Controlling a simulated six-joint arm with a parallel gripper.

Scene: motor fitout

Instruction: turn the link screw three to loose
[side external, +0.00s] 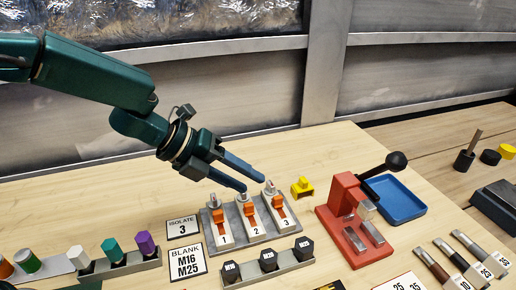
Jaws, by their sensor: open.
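A grey terminal block (209,219) carries three white plates numbered 1, 2 and 3, each with an orange link. Link screw three (270,187) is the small metal screw at the top of plate 3, at the right end of the block. The orange link three (278,203) sits below it. My gripper (253,184) is open and empty, its two dark blue fingers pointing down to the right above the back of the block. The right fingertip appears close to screw three; I cannot tell whether they touch. Which way the screw is turned is too small to read.
A sign (183,227) reads ISOLATE 3; another (190,263) reads BLANK M16 M25. A yellow piece (302,187) lies just right of the block. A red press (345,215) with a black-knobbed lever and a blue tray (397,200) stand further right. Black plugs (268,260) sit in front.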

